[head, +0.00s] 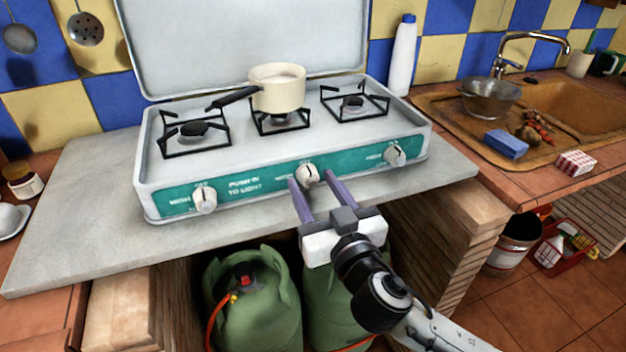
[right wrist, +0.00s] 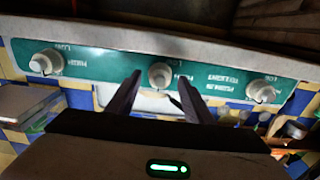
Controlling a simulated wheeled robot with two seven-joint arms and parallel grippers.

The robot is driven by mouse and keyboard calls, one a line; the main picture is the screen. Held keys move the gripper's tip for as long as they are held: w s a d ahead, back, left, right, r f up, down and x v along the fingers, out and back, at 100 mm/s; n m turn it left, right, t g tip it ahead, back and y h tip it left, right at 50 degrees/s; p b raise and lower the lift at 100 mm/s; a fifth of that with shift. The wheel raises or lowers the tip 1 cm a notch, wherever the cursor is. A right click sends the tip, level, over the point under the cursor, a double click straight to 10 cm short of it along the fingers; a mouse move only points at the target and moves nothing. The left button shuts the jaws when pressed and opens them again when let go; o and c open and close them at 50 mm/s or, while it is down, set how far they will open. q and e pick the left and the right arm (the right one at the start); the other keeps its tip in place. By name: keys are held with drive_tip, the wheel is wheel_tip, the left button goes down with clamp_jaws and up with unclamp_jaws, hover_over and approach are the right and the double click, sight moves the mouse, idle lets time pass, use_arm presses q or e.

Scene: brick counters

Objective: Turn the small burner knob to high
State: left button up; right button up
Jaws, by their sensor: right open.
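A white camping stove (head: 160,180) with three burners has a green front panel with three cream knobs. The middle knob (head: 307,175) sits below the middle burner; it also shows in the right wrist view (right wrist: 160,75). My right gripper (head: 310,180) is open, with one purple finger on each side of the middle knob at the panel. In the right wrist view the fingertips (right wrist: 159,80) flank the knob, with gaps visible; contact cannot be told. The left knob (head: 204,199) and right knob (head: 395,154) stand clear of the gripper. No label naming the small burner is readable. My left gripper is out of view.
A cream saucepan (head: 278,90) stands on the middle burner, its black handle pointing left. The stove's lid (head: 245,40) is raised behind. A white bottle (head: 402,55) stands at the back right. Green gas bottles (head: 252,300) are below the counter (head: 80,215). The sink is at right.

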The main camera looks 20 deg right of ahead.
drive_tip(key=shift+w, duration=0.5)
drive_tip(key=c, duration=1)
drive_tip(key=shift+c, duration=0.2)
